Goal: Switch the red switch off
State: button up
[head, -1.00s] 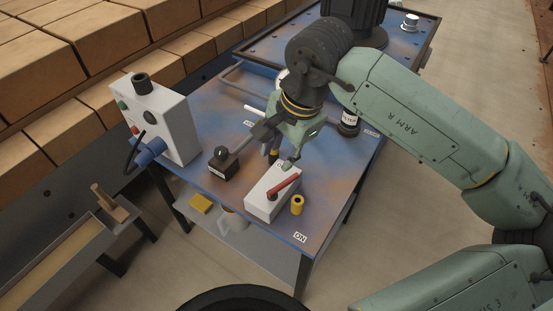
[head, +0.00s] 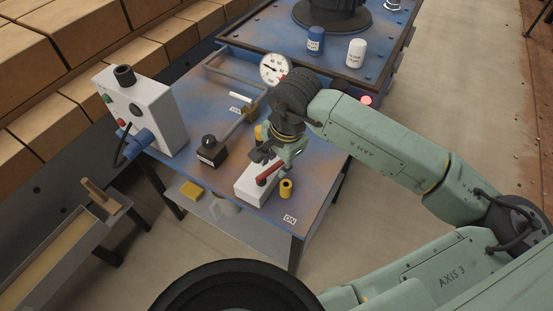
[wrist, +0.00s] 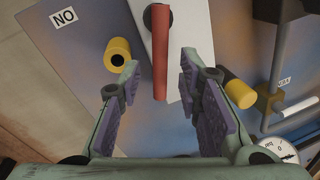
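The red switch is a red lever (head: 268,173) on a white box (head: 250,190) on the blue-brown table. In the wrist view the lever (wrist: 160,55) reaches down the picture, its free end between the fingertips. An ON label (head: 290,219) lies near the table's front corner; it shows upside down in the wrist view (wrist: 64,17). My gripper (head: 272,156) is over the lever's far end. In the wrist view my gripper (wrist: 161,82) is open, with gaps on both sides of the lever; contact is not visible.
Yellow cylinders (head: 286,188) (wrist: 240,93) stand close on both sides of the box. A black-knobbed block (head: 212,151), a bent grey pipe (head: 235,70) and a gauge (head: 273,68) are nearby. A grey control box (head: 145,112) stands at the left. Open floor lies right.

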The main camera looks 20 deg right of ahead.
jog(key=shift+c, duration=0.4)
grip_shut()
dwell(0.4)
